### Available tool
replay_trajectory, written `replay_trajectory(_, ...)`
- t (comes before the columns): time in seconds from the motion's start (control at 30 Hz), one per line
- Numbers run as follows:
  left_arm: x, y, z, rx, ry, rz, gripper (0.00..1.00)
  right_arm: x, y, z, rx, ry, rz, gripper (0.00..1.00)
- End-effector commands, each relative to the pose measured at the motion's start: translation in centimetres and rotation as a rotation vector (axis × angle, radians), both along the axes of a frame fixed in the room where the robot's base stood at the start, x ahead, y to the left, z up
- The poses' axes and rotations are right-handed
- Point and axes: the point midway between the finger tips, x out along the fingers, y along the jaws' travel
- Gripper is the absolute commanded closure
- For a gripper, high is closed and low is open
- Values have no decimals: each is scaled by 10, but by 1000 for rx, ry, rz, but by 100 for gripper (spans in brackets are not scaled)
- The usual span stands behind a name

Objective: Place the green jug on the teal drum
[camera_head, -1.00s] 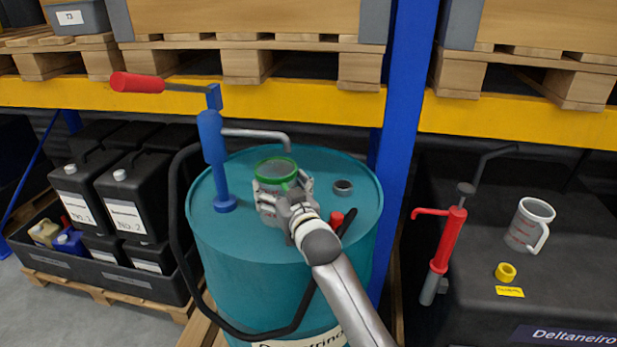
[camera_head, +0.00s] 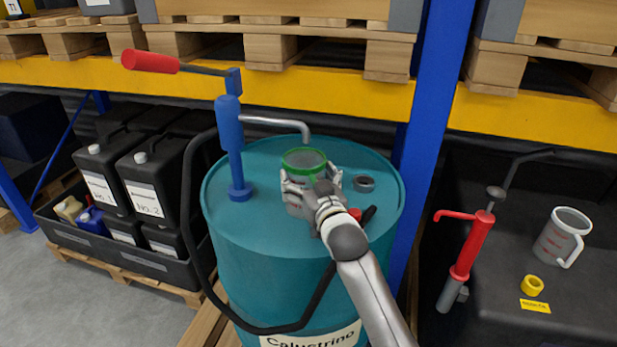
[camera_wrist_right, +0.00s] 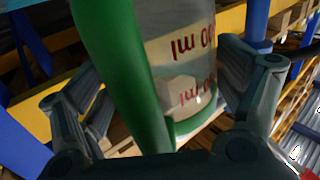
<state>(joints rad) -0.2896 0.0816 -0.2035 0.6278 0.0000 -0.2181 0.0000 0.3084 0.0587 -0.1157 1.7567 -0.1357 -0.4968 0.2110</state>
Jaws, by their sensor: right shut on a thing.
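The green jug (camera_head: 304,160), a clear measuring jug with green rim and handle and red markings, is upright over the top of the teal drum (camera_head: 262,245). My right gripper (camera_head: 311,184) is shut around its body from the near side. Its base is hidden by my gripper, so I cannot tell whether it touches the drum top. In the right wrist view the jug's clear wall (camera_wrist_right: 190,62) and green handle stand between my two fingers. My left gripper is not in view.
A blue hand pump (camera_head: 232,140) with a spout stands on the drum, left of the jug. A dark cap (camera_head: 364,183) sits right of it. A blue rack post (camera_head: 431,150) rises close behind. A red pump (camera_head: 472,247) and red-marked jug (camera_head: 562,237) are at right.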

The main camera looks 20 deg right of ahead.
Motion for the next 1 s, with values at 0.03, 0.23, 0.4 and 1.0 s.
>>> replay_trajectory(0.03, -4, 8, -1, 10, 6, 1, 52, 0, -1, -1, -1, -1, -1, 38)
replay_trajectory(0.23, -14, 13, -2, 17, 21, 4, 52, 0, -1, -2, -1, 0, -1, 0)
replay_trajectory(0.4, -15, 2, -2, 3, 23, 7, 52, 0, -1, -2, -1, 0, -1, 0)
replay_trajectory(1.0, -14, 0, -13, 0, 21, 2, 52, -53, -2, -2, -1, 0, -1, 0)
